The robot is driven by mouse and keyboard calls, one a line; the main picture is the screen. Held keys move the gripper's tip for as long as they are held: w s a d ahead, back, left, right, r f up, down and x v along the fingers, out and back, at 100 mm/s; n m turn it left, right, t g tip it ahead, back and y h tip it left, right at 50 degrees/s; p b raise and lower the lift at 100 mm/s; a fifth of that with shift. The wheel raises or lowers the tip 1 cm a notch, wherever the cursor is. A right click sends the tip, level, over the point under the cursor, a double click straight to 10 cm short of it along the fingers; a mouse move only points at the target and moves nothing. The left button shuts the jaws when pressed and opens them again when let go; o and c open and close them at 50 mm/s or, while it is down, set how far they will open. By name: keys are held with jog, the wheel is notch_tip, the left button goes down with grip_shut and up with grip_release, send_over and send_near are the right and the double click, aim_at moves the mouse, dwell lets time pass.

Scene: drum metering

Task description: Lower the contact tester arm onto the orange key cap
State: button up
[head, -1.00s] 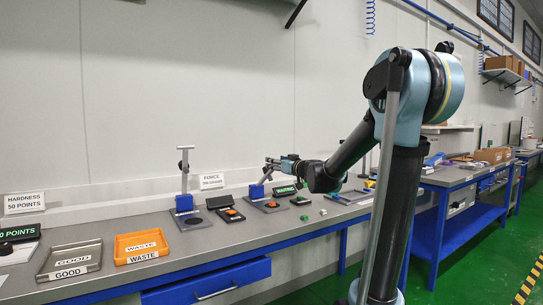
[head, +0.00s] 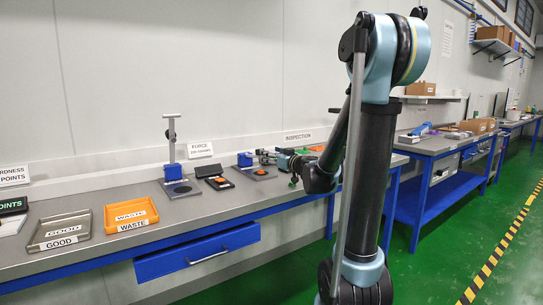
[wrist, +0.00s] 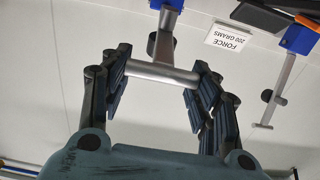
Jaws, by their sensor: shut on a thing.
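My gripper (head: 266,156) is at the second tester along the bench, low beside its blue block (head: 244,159). In the wrist view my gripper (wrist: 160,85) is shut on the grey crossbar of the contact tester arm (wrist: 163,73), which lies between both finger pads. A dark round weight (wrist: 153,44) sits on the arm's rod, which runs to the blue block (wrist: 168,4). In the head view the arm is mostly hidden by my gripper. The orange key cap (head: 260,173) lies on the grey base plate just below my gripper; contact cannot be told.
Another tester with its arm upright (head: 171,135) stands to the left. A black box with an orange disc (head: 215,182) sits between them. Trays marked GOOD (head: 58,242) and WASTE (head: 131,226) stand farther left. A blue drawer (head: 197,254) is open below the bench.

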jog(key=o, duration=1.5)
jog(key=v, duration=1.2)
jog(key=shift+w, duration=0.1)
